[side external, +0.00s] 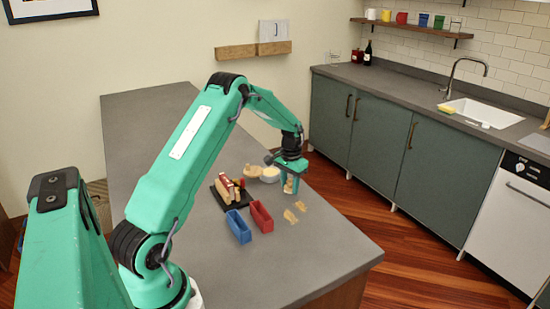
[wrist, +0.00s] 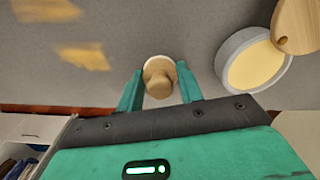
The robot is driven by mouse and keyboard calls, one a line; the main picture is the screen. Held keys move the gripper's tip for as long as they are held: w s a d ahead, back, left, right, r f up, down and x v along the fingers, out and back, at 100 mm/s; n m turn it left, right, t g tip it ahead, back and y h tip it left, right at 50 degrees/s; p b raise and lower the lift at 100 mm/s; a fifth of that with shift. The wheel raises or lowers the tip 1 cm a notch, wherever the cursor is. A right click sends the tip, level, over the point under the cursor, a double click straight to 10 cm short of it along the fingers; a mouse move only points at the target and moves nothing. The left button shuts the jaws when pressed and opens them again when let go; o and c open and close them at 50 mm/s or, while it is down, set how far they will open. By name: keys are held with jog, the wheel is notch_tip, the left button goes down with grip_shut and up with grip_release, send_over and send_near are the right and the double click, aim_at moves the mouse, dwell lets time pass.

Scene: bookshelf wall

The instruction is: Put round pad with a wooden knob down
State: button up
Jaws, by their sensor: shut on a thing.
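The round pad with a wooden knob (wrist: 158,77) is between the two fingers of my gripper (wrist: 160,88) in the wrist view. Its tan knob faces the camera and a paler round rim shows behind it. My gripper (side external: 291,184) is shut on it, over the grey counter (side external: 325,240) near its right edge in the side view. In that view the fingers partly hide the pad, and I cannot tell whether it touches the counter.
A white round dish with a yellowish inside (side external: 270,174) and a wooden piece (side external: 252,170) are left of my gripper. A red box (side external: 262,217), a blue box (side external: 238,227) and a dark rack (side external: 226,195) stand nearer. Pale yellow patches (side external: 291,216) lie on the counter.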

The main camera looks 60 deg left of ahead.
aim_at(290, 180)
jog(key=o, duration=0.9)
jog(key=shift+f, duration=0.65)
jog(key=shift+o, duration=0.7)
jog(key=shift+d, duration=0.2)
notch_tip(290, 180, up, 14)
jog(key=shift+a+f, duration=0.2)
